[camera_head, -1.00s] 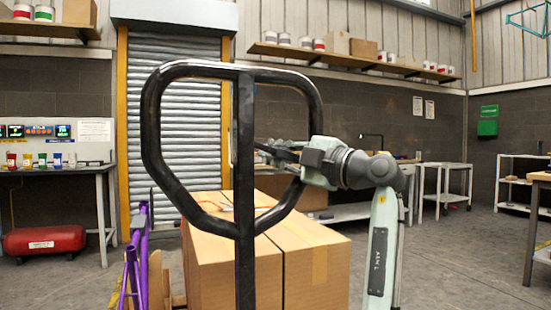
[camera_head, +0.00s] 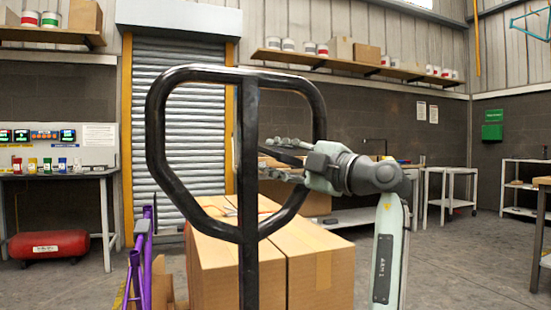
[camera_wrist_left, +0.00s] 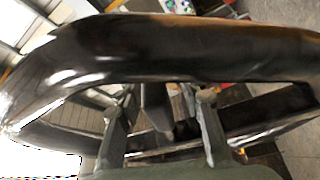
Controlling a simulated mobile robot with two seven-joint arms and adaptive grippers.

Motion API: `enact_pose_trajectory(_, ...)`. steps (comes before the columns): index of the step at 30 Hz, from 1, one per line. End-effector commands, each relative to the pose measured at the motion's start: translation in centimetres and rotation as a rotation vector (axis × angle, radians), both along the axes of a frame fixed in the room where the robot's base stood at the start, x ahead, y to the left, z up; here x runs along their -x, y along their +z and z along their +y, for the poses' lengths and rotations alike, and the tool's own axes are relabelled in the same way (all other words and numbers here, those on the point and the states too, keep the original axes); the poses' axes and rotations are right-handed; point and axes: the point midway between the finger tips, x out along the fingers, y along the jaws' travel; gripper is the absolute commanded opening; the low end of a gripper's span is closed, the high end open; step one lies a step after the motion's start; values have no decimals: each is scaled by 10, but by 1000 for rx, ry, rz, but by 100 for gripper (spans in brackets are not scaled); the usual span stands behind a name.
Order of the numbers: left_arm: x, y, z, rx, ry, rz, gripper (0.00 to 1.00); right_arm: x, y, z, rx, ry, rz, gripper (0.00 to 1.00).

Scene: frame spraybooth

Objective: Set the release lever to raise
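The black loop handle (camera_head: 165,165) of a truck stands upright close in front of me, with a black centre bar (camera_head: 247,200). A short dark lever (camera_head: 283,157) shows inside the loop, right of the bar. It also seems to show in the left wrist view as a dark piece (camera_wrist_left: 155,105) between the fingers. My left gripper (camera_head: 277,157) reaches in at the loop's right side. Its fingers are spread above and below the lever, and I cannot tell whether they touch it. In the left wrist view the handle rim (camera_wrist_left: 180,50) crosses in front of the fingers. My right gripper is not in view.
Cardboard boxes (camera_head: 315,265) sit low behind the handle. A purple frame (camera_head: 142,260) stands at the lower left. A red tank (camera_head: 48,245) lies under the left bench. Open floor (camera_head: 455,260) is at the right.

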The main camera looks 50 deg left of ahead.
Motion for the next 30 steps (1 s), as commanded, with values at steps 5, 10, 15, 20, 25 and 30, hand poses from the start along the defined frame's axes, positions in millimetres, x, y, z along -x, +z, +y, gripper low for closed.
enact_pose_trajectory(5,-3,-3,-20,0,-4,1,36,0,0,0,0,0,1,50)
enact_pose_trajectory(10,-5,-7,-57,-1,-4,3,36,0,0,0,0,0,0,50)
enact_pose_trajectory(15,-7,-12,-90,0,-3,1,36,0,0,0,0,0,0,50)
enact_pose_trajectory(20,-8,-14,-111,-1,-2,1,36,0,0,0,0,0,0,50)
enact_pose_trajectory(25,-8,-15,-118,0,-1,1,36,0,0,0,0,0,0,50)
enact_pose_trajectory(30,-8,-15,-118,0,-1,1,36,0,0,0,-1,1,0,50)
